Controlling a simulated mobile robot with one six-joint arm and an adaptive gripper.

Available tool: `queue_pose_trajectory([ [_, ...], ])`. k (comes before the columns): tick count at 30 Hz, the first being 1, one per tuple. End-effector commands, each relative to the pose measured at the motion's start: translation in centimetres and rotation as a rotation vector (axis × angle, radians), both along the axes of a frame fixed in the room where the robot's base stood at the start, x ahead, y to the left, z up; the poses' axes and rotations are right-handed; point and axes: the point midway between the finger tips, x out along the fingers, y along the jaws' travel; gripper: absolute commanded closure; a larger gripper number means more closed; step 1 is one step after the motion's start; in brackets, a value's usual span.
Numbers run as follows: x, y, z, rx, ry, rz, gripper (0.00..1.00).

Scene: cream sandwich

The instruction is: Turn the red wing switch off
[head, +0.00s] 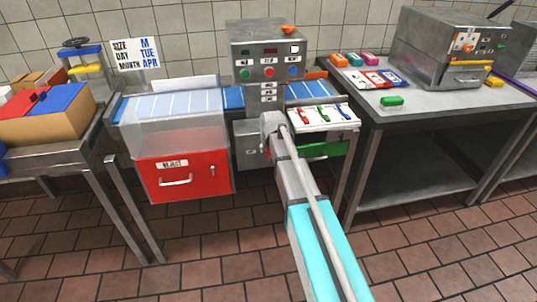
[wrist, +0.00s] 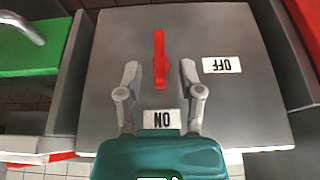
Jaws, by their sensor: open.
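The red wing switch (wrist: 160,58) shows in the wrist view as a narrow red bar on a grey panel (wrist: 110,40). The bar runs up and down in the picture. An upside-down ON label (wrist: 162,119) lies below it, and an upside-down OFF label (wrist: 222,65) lies to its right. My gripper (wrist: 159,72) is open, with one finger on each side of the switch and a visible gap on both sides. I cannot tell how far the fingertips are from the panel. In the head view my arm hides the switch.
A red reject bin (head: 184,185) stands left of the grey cabinet (head: 249,158) in the head view. A green drawer (head: 323,150) is to its right and also shows in the wrist view (wrist: 30,50). The control box (head: 267,55) stands above. A steel table (head: 440,125) is farther right.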

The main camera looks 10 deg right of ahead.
Motion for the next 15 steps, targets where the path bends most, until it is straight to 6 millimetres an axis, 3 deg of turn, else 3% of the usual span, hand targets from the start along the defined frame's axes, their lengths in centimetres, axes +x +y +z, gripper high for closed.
queue_pose_trajectory([
  [15, 0.37, 0.06, -0.87, 0.000, 0.000, 0.001, 0.51],
])
